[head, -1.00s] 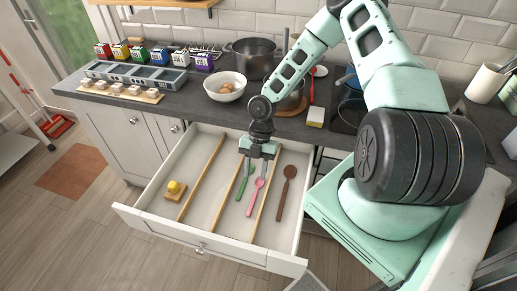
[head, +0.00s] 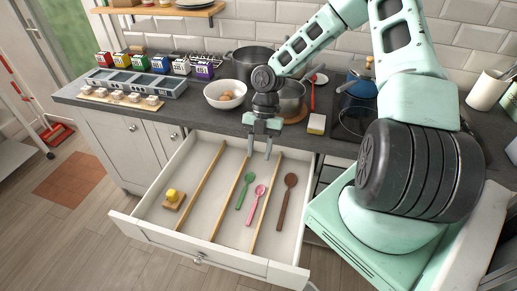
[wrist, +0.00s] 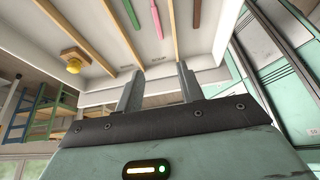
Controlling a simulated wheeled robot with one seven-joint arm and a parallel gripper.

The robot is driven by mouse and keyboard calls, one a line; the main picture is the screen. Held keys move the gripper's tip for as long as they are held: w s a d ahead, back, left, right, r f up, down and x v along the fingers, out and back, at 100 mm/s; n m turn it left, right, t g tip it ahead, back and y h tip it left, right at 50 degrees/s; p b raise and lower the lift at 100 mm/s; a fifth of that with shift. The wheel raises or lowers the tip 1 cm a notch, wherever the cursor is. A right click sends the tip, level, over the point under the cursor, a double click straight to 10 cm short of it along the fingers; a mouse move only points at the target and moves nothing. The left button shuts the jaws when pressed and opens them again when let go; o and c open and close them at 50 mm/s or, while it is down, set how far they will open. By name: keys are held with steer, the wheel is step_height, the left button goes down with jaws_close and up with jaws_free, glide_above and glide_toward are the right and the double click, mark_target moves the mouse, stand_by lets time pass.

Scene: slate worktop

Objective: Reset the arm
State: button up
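My gripper (head: 259,154) hangs above the back edge of the open drawer in the head view. Its two fingers are apart with nothing between them, and the wrist view also shows the empty gap (wrist: 159,85). The white drawer (head: 165,238) is pulled out, with wooden dividers inside. In it lie a green spoon (head: 245,190), a pink spoon (head: 256,204) and a brown wooden spoon (head: 287,200). A yellow knob on a wooden block (head: 173,198) lies in the left compartment.
On the slate worktop stand a white bowl with eggs (head: 225,96), a grey sectioned tray (head: 136,83), several coloured boxes, pots and a yellow-and-white sponge (head: 316,124). A blue pot (head: 357,85) is at the right. Open floor lies in front of the drawer.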

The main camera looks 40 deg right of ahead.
stand_by(0.3)
steer(key=s+a+r+m+h+b, duration=0.1)
steer(key=s+a+r+m+h, duration=0.15)
steer(key=a+r+m, duration=0.35)
steer(key=s+a+r+m+h+b, duration=0.2)
steer(key=s+a+r, duration=0.15)
steer(key=a, duration=0.45)
steer(key=s+a+r+m+t+b, duration=0.1)
steer(key=s+a+r+m, duration=0.2)
steer(key=s+a+m, duration=0.1)
steer(key=s+a+r+m+t+b, duration=0.1)
steer(key=s+a+r+m, duration=0.2)
steer(key=s, duration=0.6)
steer(key=a+m, duration=0.2)
steer(key=shift+s+a+r+t+y, duration=0.15)
steer(key=shift+a+r+t+y, duration=0.2)
steer(key=shift+r+t, duration=0.05)
